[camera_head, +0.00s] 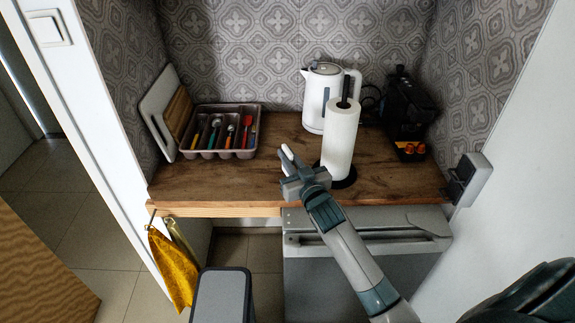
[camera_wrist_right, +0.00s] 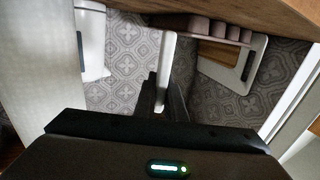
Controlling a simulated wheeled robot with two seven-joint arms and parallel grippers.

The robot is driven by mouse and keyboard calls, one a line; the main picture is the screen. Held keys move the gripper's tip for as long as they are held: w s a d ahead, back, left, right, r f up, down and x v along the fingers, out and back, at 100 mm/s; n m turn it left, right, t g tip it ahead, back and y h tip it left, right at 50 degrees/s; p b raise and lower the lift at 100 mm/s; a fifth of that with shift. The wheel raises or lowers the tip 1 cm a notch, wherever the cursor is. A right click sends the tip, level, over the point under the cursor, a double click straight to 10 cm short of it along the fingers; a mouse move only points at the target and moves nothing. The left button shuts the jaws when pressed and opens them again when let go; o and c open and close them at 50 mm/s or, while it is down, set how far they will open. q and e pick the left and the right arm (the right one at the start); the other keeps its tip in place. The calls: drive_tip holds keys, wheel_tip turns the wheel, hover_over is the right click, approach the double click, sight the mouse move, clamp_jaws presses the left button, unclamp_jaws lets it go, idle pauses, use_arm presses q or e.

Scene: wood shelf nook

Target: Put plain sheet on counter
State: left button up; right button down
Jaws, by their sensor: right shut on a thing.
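My right gripper (camera_head: 292,168) is over the front part of the wooden counter (camera_head: 235,183), just left of the paper towel roll. It is shut on a thin white piece, which I take to be the plain sheet (camera_head: 287,152). In the wrist view the sheet (camera_wrist_right: 167,50) shows as a narrow white strip between the fingers (camera_wrist_right: 164,98), seen nearly edge-on. The sheet looks held above the counter; I cannot tell whether its edge touches anything. My left gripper is not in view.
The paper towel roll (camera_head: 341,140) stands upright on its holder, close beside the gripper. Behind are a white kettle (camera_head: 318,100) and a black coffee machine (camera_head: 405,112). A cutlery tray (camera_head: 245,154) and boards (camera_head: 160,115) are at left. The front left counter is clear.

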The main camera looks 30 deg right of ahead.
idle(0.3)
drive_tip(key=shift+f+p, duration=0.55)
drive_tip(key=shift+f, duration=1.4)
drive_tip(key=shift+f, duration=0.25)
drive_tip(key=c, duration=1.8)
unclamp_jaws()
drive_tip(key=shift+r, duration=0.1)
